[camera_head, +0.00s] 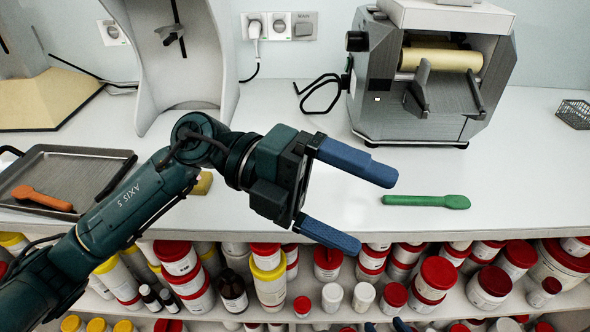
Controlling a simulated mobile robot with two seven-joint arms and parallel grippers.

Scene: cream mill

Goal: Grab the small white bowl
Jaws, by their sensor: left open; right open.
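I cannot make out a small white bowl in the head view. My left gripper (371,213) reaches in from the left, over the front edge of the white counter (300,110). Its two blue fingers are spread wide with nothing between them. A green spatula-like tool (426,201) lies on the counter to the right of the fingers. Only the blue fingertips of my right gripper (385,327) show at the bottom edge, apart and low in front of the shelves. The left arm hides part of the counter and shelf.
A grey roller mill (385,90) stands at the back. A dark tray (60,170) holding an orange tool (42,198) lies at left. Jars with red lids (436,275) and yellow lids (268,272) crowd the shelf below. A wire basket (573,114) sits at far right.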

